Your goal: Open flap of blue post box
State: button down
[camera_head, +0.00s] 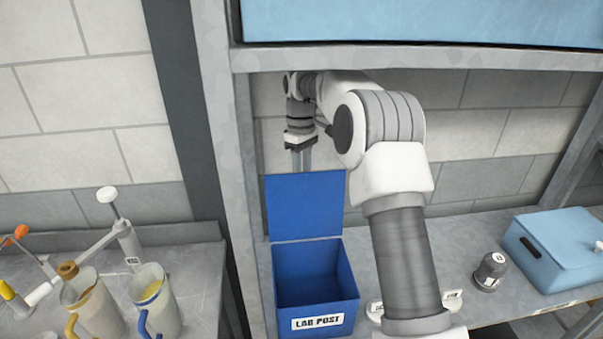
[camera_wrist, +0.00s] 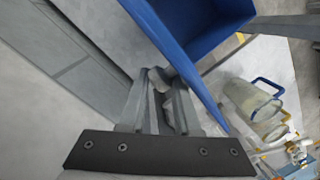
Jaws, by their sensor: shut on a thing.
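The blue post box (camera_head: 318,290) stands on the grey shelf, with a "LAB POST" label on its front. Its flap (camera_head: 305,205) stands upright at the back, and the box's inside is open to view. My gripper (camera_head: 301,160) points down at the flap's top edge, its fingertips partly hidden behind the flap. In the wrist view the fingers (camera_wrist: 160,100) are closed around a small grey knob (camera_wrist: 158,78) beside the blue flap (camera_wrist: 182,55). How the knob joins the flap is hard to see.
A light blue case (camera_head: 565,245) and a dark-grey weight-like object (camera_head: 490,270) stand right of the box. Jugs (camera_head: 155,300) stand on the left bench. A grey post (camera_head: 222,150) rises close left of the box, and a wall is behind.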

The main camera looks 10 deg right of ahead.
jog(key=shift+w+d+f+p, duration=0.25)
jog(key=shift+w+f+p, duration=0.15)
jog(key=shift+w, duration=0.3)
jog(key=shift+w+d+f+p, duration=0.25)
jog(key=shift+w+f, duration=0.1)
jog(key=shift+w, duration=0.3)
jog(key=c, duration=0.5)
grip_release()
jog(key=shift+w+d+f, duration=0.1)
jog(key=shift+w+f, duration=0.05)
jog(key=shift+a, duration=0.3)
jog(key=shift+w+r, duration=0.2)
jog(key=shift+r, duration=1.05)
jog(key=shift+w+r, duration=0.15)
jog(key=shift+r, duration=1.1)
jog(key=shift+w+r, duration=0.2)
jog(key=shift+r, duration=1.05)
